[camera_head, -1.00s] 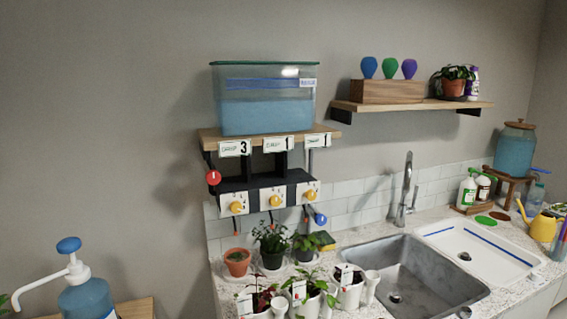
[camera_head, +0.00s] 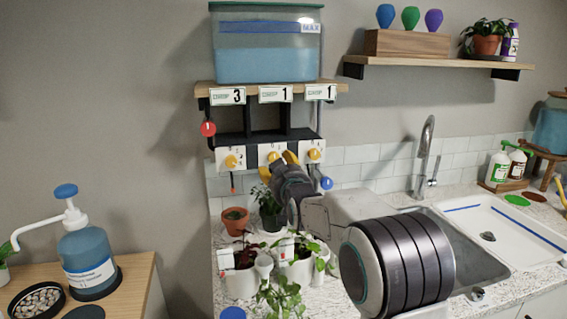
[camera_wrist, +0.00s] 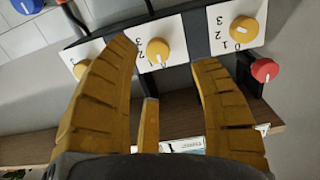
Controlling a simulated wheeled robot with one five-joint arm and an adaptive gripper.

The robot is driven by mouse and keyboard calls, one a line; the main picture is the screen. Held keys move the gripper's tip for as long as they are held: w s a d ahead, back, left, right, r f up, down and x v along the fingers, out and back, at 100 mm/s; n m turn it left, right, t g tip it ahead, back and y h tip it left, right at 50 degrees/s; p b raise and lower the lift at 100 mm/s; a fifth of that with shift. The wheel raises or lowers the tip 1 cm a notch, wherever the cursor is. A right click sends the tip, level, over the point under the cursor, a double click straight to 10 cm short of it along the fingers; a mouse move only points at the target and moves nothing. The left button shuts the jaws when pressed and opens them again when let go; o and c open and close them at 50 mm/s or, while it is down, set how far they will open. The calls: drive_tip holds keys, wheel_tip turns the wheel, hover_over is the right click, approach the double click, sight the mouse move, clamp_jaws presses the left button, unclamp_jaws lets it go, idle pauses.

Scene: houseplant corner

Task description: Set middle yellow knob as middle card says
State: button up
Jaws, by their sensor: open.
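The middle yellow knob (camera_head: 273,157) sits on a white plate under the shelf. The middle card (camera_head: 275,93) above it reads 1. In the wrist view the middle knob (camera_wrist: 158,49) shows between my finger tips, with a pale pointer mark and small dial numbers at its side; its exact setting is too small to tell. My gripper (camera_head: 279,163) is in front of the middle plate. In the wrist view my gripper (camera_wrist: 164,55) is open and empty, its yellow fingers spread on either side of the knob, with no clear contact.
The left yellow knob (camera_head: 231,161) and right yellow knob (camera_head: 314,155) flank it closely. A red knob (camera_head: 208,128) and a blue knob (camera_head: 326,183) are nearby. Potted plants (camera_head: 236,219) stand below my arm. The water tank (camera_head: 266,50) sits on the shelf above.

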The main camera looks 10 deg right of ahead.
sight(274, 157)
drive_tip(key=shift+w+d+r+t, duration=0.1)
drive_tip(key=shift+w+d+t, duration=0.05)
drive_tip(key=shift+w, duration=0.4)
drive_tip(key=shift+w+d+r+t, duration=0.1)
drive_tip(key=shift+w+t, duration=0.05)
drive_tip(key=shift+w, duration=0.35)
drive_tip(key=shift+w+f+p, duration=0.1)
drive_tip(key=shift+w+p, duration=1.1)
drive_tip(key=shift+w, duration=2.05)
drive_tip(key=shift+c, duration=0.5)
clamp_jaws()
